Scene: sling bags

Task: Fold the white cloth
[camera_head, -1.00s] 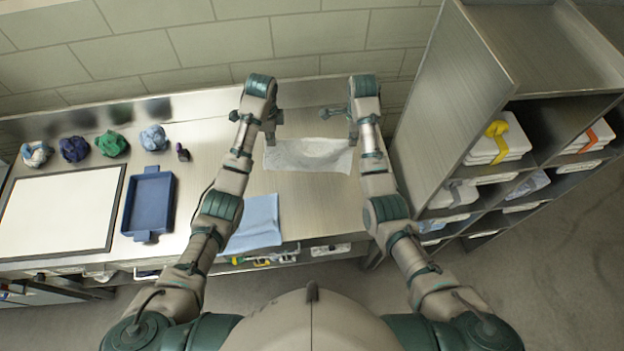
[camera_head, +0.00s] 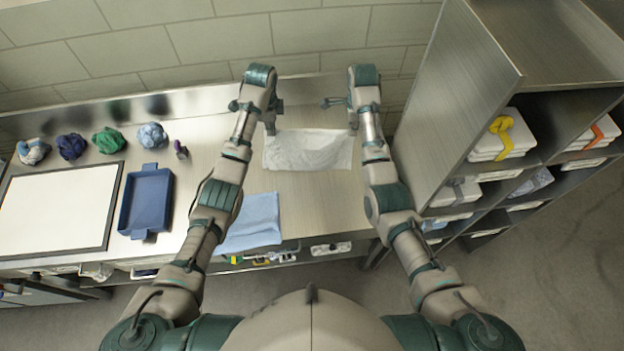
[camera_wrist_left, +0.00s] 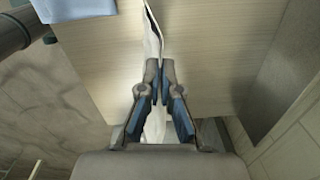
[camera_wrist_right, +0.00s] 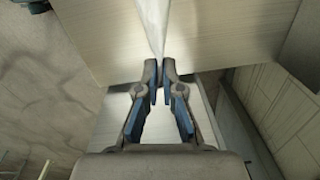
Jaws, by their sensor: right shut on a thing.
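The white cloth (camera_head: 308,152) is at the back right of the steel table, with its far edge up between my two grippers and wrinkles across its middle. My left gripper (camera_head: 271,127) is at its far left corner. In the left wrist view the fingertips (camera_wrist_left: 158,70) are close together with the white cloth (camera_wrist_left: 153,35) pinched between them. My right gripper (camera_head: 352,127) is at the far right corner. In the right wrist view its fingertips (camera_wrist_right: 159,70) are shut on the cloth edge (camera_wrist_right: 154,25). The fingers are partly hidden in the head view.
A folded light blue cloth (camera_head: 252,222) lies near the front edge. Left are a blue tray (camera_head: 147,202), a white board (camera_head: 55,210) and several crumpled cloths (camera_head: 108,141). A shelf unit (camera_head: 470,80) stands close on the right, and a tiled wall (camera_head: 250,40) behind.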

